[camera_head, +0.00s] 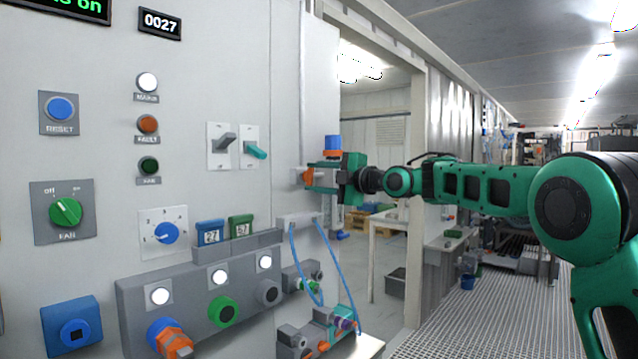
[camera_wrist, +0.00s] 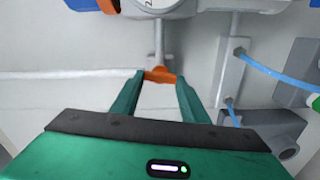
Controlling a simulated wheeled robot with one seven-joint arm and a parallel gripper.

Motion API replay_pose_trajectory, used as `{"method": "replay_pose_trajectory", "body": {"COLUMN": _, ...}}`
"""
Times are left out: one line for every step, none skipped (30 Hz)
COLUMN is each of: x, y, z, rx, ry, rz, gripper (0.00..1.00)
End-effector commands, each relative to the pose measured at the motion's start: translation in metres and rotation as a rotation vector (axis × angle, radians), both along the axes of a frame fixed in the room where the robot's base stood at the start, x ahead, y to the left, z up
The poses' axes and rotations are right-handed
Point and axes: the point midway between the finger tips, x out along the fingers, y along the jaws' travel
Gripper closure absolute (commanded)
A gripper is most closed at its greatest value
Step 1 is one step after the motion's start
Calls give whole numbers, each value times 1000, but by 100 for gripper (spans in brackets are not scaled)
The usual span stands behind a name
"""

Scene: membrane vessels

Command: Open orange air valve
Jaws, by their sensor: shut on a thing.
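The orange air valve handle (camera_wrist: 160,74) is a small orange lever at the end of a thin grey pipe below a round gauge. In the wrist view it sits between the two fingertips of my gripper (camera_wrist: 160,80), with a finger on each side. In the head view my green gripper (camera_head: 321,176) reaches in from the right to the edge of the panel. The orange handle (camera_head: 307,177) shows at its tips there, partly covered by the fingers. My gripper is shut on the handle. The handle's exact angle is hard to tell.
A blue-capped fitting (camera_head: 333,143) stands just above my gripper. A grey block with blue hoses (camera_wrist: 230,75) is right of the handle in the wrist view. The panel wall carries a fan knob (camera_head: 65,211) and other controls. A white table (camera_head: 390,222) stands behind.

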Motion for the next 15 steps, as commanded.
{"method": "replay_pose_trajectory", "body": {"x": 0, "y": 1, "z": 0, "rx": -2, "ry": -3, "rz": 2, "gripper": 82}}
{"method": "replay_pose_trajectory", "body": {"x": 0, "y": 1, "z": 0, "rx": -3, "ry": -5, "rz": 2, "gripper": 82}}
{"method": "replay_pose_trajectory", "body": {"x": 0, "y": 1, "z": 0, "rx": -4, "ry": -6, "rz": 2, "gripper": 82}}
{"method": "replay_pose_trajectory", "body": {"x": 0, "y": 1, "z": 0, "rx": -5, "ry": -7, "rz": 2, "gripper": 82}}
{"method": "replay_pose_trajectory", "body": {"x": -1, "y": 1, "z": 0, "rx": -5, "ry": -7, "rz": 2, "gripper": 82}}
{"method": "replay_pose_trajectory", "body": {"x": -1, "y": 1, "z": 0, "rx": -5, "ry": -7, "rz": 2, "gripper": 82}}
{"method": "replay_pose_trajectory", "body": {"x": -1, "y": 1, "z": 0, "rx": -5, "ry": -6, "rz": 2, "gripper": 82}}
{"method": "replay_pose_trajectory", "body": {"x": -1, "y": 2, "z": 0, "rx": -5, "ry": -6, "rz": 2, "gripper": 82}}
{"method": "replay_pose_trajectory", "body": {"x": -1, "y": 2, "z": -1, "rx": -5, "ry": -6, "rz": 2, "gripper": 82}}
{"method": "replay_pose_trajectory", "body": {"x": -1, "y": 2, "z": -1, "rx": -5, "ry": -6, "rz": 3, "gripper": 82}}
{"method": "replay_pose_trajectory", "body": {"x": -1, "y": 2, "z": -1, "rx": -5, "ry": -6, "rz": 3, "gripper": 82}}
{"method": "replay_pose_trajectory", "body": {"x": -1, "y": 2, "z": -1, "rx": -5, "ry": -6, "rz": 3, "gripper": 82}}
{"method": "replay_pose_trajectory", "body": {"x": -1, "y": 2, "z": -1, "rx": -6, "ry": -5, "rz": 3, "gripper": 57}}
{"method": "replay_pose_trajectory", "body": {"x": -1, "y": 2, "z": -1, "rx": -6, "ry": -5, "rz": 3, "gripper": 50}}
{"method": "replay_pose_trajectory", "body": {"x": -1, "y": 2, "z": -1, "rx": -5, "ry": -5, "rz": 3, "gripper": 41}}
